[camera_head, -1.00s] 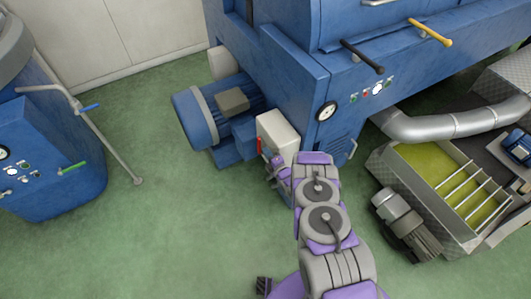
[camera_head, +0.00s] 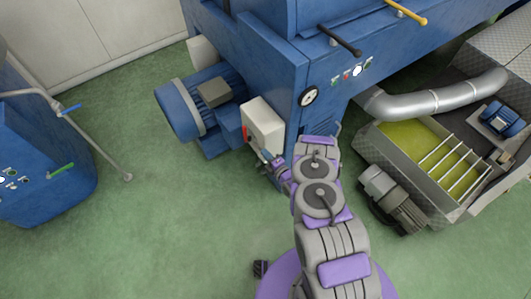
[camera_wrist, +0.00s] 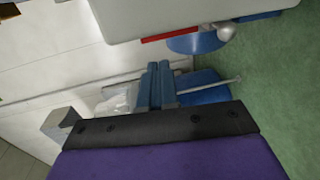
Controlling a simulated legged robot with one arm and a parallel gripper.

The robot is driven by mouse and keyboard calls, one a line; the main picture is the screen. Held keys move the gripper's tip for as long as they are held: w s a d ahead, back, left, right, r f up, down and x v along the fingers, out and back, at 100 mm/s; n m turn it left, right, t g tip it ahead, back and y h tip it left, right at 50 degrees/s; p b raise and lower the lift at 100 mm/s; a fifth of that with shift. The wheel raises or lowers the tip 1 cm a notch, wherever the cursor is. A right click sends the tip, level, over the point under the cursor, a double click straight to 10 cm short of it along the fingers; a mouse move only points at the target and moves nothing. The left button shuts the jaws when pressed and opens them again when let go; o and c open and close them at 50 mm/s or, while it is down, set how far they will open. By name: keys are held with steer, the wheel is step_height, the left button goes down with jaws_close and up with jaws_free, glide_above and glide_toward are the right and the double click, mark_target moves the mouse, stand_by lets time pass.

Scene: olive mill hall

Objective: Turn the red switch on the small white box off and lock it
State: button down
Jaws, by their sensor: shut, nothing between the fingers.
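The small white box (camera_head: 266,122) is fixed at the corner of the blue machine, beside a motor. Its red switch (camera_head: 246,133) shows as a narrow upright strip on the box's left side. In the wrist view the white box (camera_wrist: 190,12) fills the top, with the red strip (camera_wrist: 170,37) at its lower edge. My gripper (camera_head: 264,155) is just below the box, close to its front face; a touch cannot be made out. In the wrist view my gripper (camera_wrist: 158,85) is shut, its blue fingers side by side and empty, apart from the red strip. No lock is clearly visible.
A blue motor (camera_head: 200,103) stands left of the box. The blue machine (camera_head: 280,75) with a gauge (camera_head: 309,97) rises behind. A steel trough (camera_head: 425,150) stands right. Another blue machine (camera_head: 45,160) with a rod stands far left. Green floor is clear between.

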steer(key=f+b, duration=0.1)
steer(key=b, duration=0.1)
steer(key=s+f+t+b, duration=0.1)
steer(key=b, duration=0.2)
steer(key=shift+d+f+y, duration=0.1)
steer(key=shift+f+y, duration=0.3)
steer(key=shift+a, duration=0.2)
steer(key=b, duration=0.6)
glide_toward(246, 134)
steer(key=x, duration=0.6)
steer(key=shift+w+a, duration=0.15)
steer(key=shift+a, duration=0.15)
steer(key=shift+w+r, duration=0.1)
steer(key=shift+w, duration=0.05)
steer(key=shift+a, duration=0.1)
